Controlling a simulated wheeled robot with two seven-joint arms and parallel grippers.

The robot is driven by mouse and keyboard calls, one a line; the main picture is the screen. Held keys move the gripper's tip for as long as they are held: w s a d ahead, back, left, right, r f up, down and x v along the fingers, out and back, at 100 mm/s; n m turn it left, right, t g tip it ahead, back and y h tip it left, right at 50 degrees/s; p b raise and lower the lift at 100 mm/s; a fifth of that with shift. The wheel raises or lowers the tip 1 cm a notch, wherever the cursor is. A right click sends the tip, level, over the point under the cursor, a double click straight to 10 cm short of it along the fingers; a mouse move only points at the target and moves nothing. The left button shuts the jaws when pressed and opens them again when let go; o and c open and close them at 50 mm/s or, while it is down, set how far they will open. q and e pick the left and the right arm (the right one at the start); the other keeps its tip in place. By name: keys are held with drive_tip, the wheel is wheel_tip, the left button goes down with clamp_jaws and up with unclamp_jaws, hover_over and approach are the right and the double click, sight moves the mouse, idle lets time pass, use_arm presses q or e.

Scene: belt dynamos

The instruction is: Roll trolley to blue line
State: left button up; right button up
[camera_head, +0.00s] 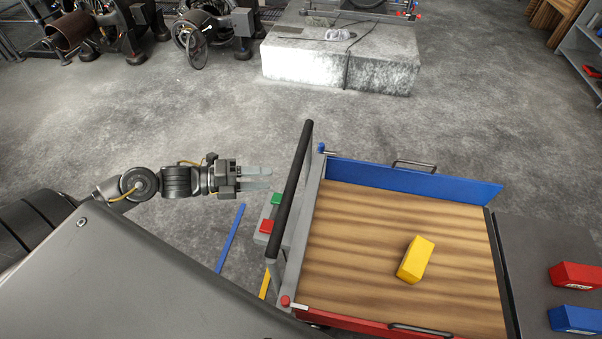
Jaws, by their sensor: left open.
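The trolley (340,250) stands at the right, with a wooden deck, a blue side board (410,180) at the far side and a red one (360,322) at the near side. Its black push handle (291,190) is on the left end. The blue line (230,238) is a strip on the floor left of the trolley, partly hidden by my body. My left gripper (270,178) is open and empty, left of the handle, with its fingers pointing at the handle and apart from it. My right gripper is not in view.
A yellow block (415,260) lies on the deck. Red (575,276) and blue (575,319) blocks sit on a grey surface at the right. A green and red button box (268,226) is beside the handle. A concrete block (340,65) and machines stand behind; open floor lies between.

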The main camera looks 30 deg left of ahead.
sight(298, 176)
use_arm(q)
drive_tip(key=p+x, duration=0.3)
drive_tip(key=x, duration=0.6)
drive_tip(key=shift+w+d, duration=0.2)
drive_tip(key=shift+w, duration=0.1)
drive_tip(key=shift+w+d+f, duration=0.2)
drive_tip(key=shift+w+d, duration=0.1)
drive_tip(key=shift+d, duration=0.1)
clamp_jaws()
